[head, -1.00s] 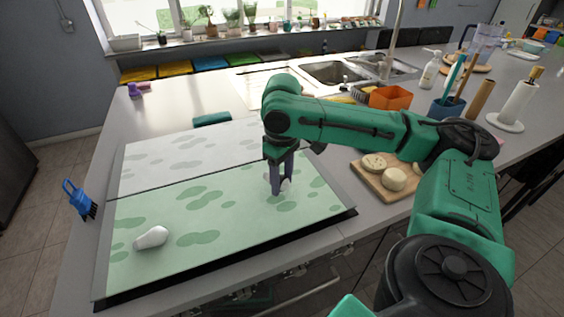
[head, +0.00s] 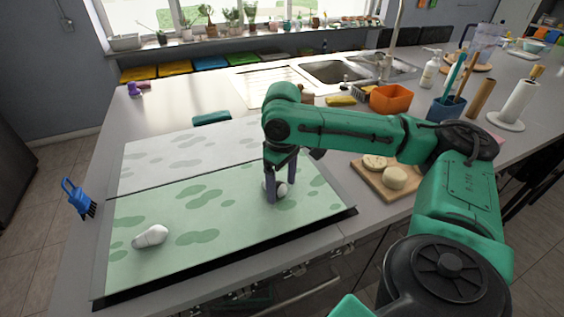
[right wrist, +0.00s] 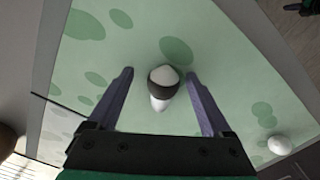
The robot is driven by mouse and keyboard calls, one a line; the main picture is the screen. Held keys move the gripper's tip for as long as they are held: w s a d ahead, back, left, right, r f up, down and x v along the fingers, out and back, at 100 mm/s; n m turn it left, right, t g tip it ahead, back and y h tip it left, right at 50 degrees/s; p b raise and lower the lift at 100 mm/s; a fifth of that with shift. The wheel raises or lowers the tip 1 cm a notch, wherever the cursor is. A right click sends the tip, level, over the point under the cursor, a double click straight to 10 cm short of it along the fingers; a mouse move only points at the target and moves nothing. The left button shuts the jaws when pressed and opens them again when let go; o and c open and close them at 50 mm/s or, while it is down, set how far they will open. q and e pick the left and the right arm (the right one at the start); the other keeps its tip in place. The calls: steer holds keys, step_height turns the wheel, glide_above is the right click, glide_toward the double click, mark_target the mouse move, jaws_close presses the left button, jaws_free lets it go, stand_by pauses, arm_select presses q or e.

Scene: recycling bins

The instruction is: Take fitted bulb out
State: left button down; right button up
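A white bulb (right wrist: 160,102) sits in a dark round ring or holder (right wrist: 163,78) on the green board. It also shows in the head view (head: 282,190), partly hidden by a finger. My right gripper (right wrist: 158,74) points down over it, open, with one finger on each side and gaps between fingers and bulb. In the head view the right gripper (head: 281,199) is low over the board's right part. A second white bulb (head: 150,237) lies loose on the green board at the left. It also shows in the right wrist view (right wrist: 279,145). My left gripper does not show clearly.
The board has a green half (head: 235,225) and a grey half (head: 170,168) behind it. A wooden board with round pieces (head: 372,180) stands close to its right. A blue brush (head: 78,198) is at the left edge. The green half between the bulbs is clear.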

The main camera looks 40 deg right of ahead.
step_height(320, 180, up, 15)
steer(key=p, duration=0.3)
steer(key=shift+f, duration=0.2)
steer(key=shift+p, duration=0.3)
